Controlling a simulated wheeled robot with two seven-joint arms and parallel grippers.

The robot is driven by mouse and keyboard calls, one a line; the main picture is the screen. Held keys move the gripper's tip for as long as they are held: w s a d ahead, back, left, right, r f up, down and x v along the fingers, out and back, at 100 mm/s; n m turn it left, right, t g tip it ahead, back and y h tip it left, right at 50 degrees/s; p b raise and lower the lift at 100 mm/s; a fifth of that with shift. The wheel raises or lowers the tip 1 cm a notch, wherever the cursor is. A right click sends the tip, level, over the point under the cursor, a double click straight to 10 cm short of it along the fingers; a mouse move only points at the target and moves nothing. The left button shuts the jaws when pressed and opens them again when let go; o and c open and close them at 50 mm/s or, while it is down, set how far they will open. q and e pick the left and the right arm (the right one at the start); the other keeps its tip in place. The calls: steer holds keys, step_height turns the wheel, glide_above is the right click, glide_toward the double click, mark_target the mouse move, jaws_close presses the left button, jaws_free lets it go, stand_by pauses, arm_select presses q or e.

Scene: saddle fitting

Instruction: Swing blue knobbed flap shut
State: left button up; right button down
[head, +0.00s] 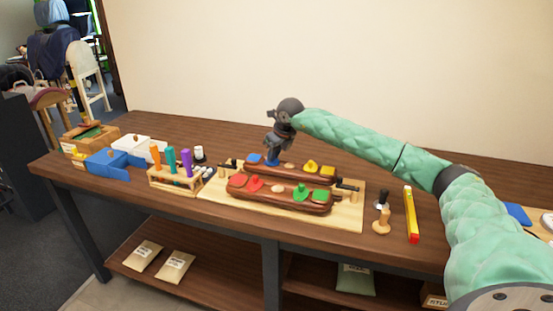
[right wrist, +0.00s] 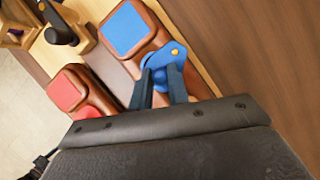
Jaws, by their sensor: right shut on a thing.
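A brown wooden saddle bar at the back of a light board carries a blue square patch (head: 254,158) near its left end; the patch also shows in the right wrist view (right wrist: 126,27). Beside the patch is a blue flap (right wrist: 165,56) with a small gold pin at one corner. The flap lies to the side of the patch and leaves it uncovered. My right gripper (head: 272,157) is shut on the flap's blue knob, which the fingers (right wrist: 161,88) partly hide. My left gripper is out of view.
A rack (head: 177,186) of coloured handles and a blue box (head: 105,163) stand to the left. A yellow-and-red tool (head: 410,214) lies to the right. The table behind the bars is clear.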

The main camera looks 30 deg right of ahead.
steer(key=shift+w+a+f+m+h+b, duration=0.1)
steer(key=shift+a+m+h+b, duration=0.15)
steer(key=shift+m, duration=0.3)
steer(key=shift+w+a+f+m+h+b, duration=0.15)
steer(key=shift+m+b, duration=0.2)
steer(key=shift+m, duration=0.2)
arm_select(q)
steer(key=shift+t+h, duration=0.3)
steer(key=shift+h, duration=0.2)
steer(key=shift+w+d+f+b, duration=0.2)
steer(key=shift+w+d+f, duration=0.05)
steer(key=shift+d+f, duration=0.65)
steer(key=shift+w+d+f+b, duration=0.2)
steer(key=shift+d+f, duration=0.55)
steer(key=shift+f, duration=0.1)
arm_select(e)
steer(key=shift+w+a+r+m+h, duration=0.15)
steer(key=shift+m+h, duration=0.25)
steer(key=shift+m, duration=0.5)
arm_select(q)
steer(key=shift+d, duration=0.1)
arm_select(e)
steer(key=c, duration=1.4)
jaws_free()
steer(key=shift+o, duration=0.2)
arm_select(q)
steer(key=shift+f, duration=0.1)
arm_select(e)
steer(key=shift+r, duration=0.2)
